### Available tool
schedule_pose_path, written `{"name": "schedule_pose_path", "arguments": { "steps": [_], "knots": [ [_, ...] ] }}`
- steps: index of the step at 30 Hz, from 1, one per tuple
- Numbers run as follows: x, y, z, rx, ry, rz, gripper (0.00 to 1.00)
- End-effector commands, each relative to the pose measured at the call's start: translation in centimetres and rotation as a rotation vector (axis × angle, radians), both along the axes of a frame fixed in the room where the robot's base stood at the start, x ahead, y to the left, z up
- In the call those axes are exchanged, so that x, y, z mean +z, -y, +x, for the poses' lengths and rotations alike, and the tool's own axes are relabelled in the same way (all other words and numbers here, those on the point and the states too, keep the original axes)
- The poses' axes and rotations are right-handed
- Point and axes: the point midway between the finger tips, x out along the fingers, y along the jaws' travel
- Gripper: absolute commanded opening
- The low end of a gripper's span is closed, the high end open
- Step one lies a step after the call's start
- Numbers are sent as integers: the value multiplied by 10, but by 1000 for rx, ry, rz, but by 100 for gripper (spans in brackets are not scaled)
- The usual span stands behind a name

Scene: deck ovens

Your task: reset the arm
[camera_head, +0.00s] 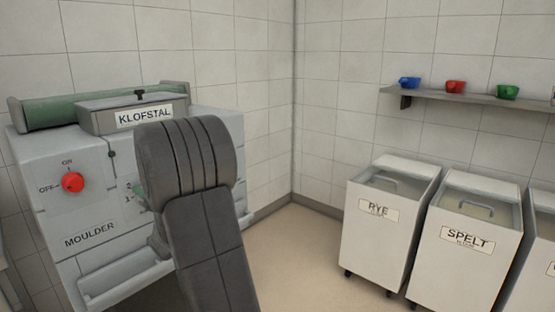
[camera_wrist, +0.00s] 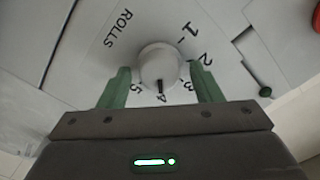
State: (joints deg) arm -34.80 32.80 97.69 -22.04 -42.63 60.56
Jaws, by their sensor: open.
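My gripper (camera_wrist: 160,90) is open in the wrist view, its two green fingers on either side of a pale round knob (camera_wrist: 159,66) on the moulder. I cannot tell whether the fingers touch the knob. The knob's dark mark points near the 4 on a dial numbered 1 to 5, labelled ROLLS. In the head view my dark grey arm stands in front of the moulder (camera_head: 50,215) and hides the knob and most of the gripper.
The moulder has a red knob (camera_head: 73,182) marked ON and OFF. At the right stand white wheeled bins labelled RYE (camera_head: 375,245) and SPELT (camera_head: 455,265). A wall shelf (camera_head: 465,99) holds blue, red and green bowls. The floor (camera_head: 300,255) between moulder and bins is clear.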

Motion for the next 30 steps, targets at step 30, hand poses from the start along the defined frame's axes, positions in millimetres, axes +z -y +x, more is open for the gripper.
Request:
{"name": "schedule_pose_path", "arguments": {
  "steps": [30],
  "knots": [
    [1,86,-72,-2,-14,11,59]
  ]
}}
